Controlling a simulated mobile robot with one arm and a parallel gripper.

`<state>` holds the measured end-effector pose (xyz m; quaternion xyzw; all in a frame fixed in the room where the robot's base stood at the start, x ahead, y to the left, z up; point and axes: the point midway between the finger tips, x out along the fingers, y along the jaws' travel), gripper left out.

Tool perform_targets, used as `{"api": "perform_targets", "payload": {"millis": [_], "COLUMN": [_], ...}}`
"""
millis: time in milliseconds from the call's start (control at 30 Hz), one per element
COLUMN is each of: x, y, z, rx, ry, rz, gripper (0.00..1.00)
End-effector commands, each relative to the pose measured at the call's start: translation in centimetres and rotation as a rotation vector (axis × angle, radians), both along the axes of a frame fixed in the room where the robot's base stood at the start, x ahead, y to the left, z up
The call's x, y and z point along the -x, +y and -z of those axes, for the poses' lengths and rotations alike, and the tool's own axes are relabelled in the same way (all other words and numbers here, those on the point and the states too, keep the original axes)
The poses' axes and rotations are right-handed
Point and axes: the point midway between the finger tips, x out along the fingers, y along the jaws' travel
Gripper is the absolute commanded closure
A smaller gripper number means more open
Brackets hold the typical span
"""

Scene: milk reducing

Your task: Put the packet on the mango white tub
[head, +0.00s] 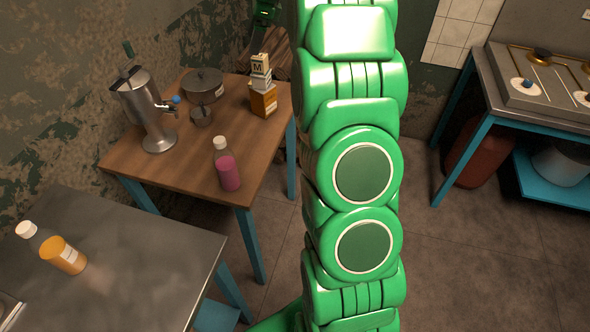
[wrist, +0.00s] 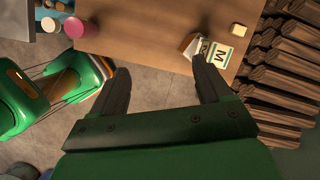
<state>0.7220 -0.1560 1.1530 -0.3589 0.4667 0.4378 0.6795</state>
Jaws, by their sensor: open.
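A white carton marked M (head: 260,66), which looks like the packet, appears above an orange box (head: 263,101) at the back right of the wooden table. In the wrist view the carton (wrist: 217,54) lies just beyond the right fingertip, with a white and brown piece beside it. My gripper (wrist: 160,66) is open, with nothing between its fingers, near the table edge. No tub is clearly labelled mango. An orange bottle with a white cap (head: 64,255) stands on the metal table.
The wooden table (head: 190,170) also holds a metal urn (head: 142,105), a dark pot (head: 203,86) and a pink bottle (head: 227,168). Stacked wood (wrist: 285,65) lies beside it. A stove (head: 540,85) stands at right. My green arm blocks the middle of the head view.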

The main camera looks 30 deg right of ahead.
Motion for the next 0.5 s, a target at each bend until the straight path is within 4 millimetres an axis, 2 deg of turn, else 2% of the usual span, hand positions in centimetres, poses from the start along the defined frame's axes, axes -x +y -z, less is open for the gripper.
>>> {"api": "perform_targets", "payload": {"millis": [200, 500], "x": [5.0, 12.7], "y": [4.0, 8.5], "z": [-1.1, -1.8], "rx": [0.051, 0.114], "ry": [-0.008, -0.016], "rz": [-0.224, -0.540], "gripper": [0.22, 0.22]}}
